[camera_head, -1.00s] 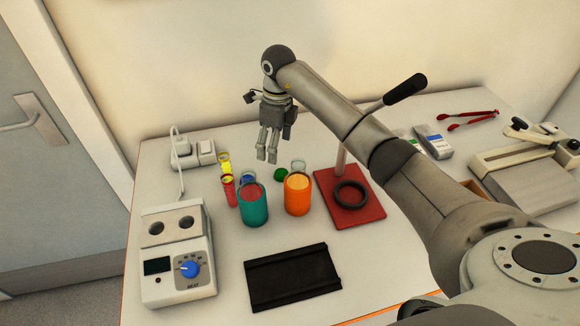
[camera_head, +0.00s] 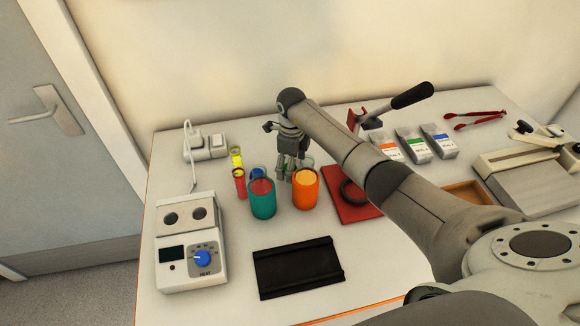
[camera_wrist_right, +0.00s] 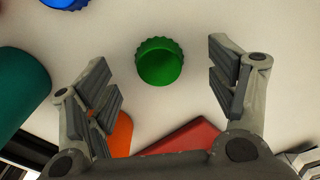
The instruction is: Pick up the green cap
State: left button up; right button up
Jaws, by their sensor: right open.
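The green cap (camera_wrist_right: 159,61) lies on the white table in the right wrist view, its hollow side showing and its rim ridged. It sits between the two spread fingers of my right gripper (camera_wrist_right: 158,80), a little toward the picture's top, with clear space on both sides. In the head view my right gripper (camera_head: 288,168) points down behind the teal and orange cups. There the cap is mostly hidden by the gripper and cups. The right gripper is open and empty. My left gripper is not in view.
The teal cup (camera_head: 262,199) and orange cup (camera_head: 305,190) stand close in front of the gripper. Red and yellow tubes (camera_head: 238,176) are to the left. A red stand base (camera_head: 352,208) with a black ring is to the right. A blue cap (camera_wrist_right: 64,3) lies nearby.

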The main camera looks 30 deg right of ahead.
jog(key=shift+c, duration=0.4)
jog(key=c, duration=0.9)
jog(key=shift+o, duration=0.2)
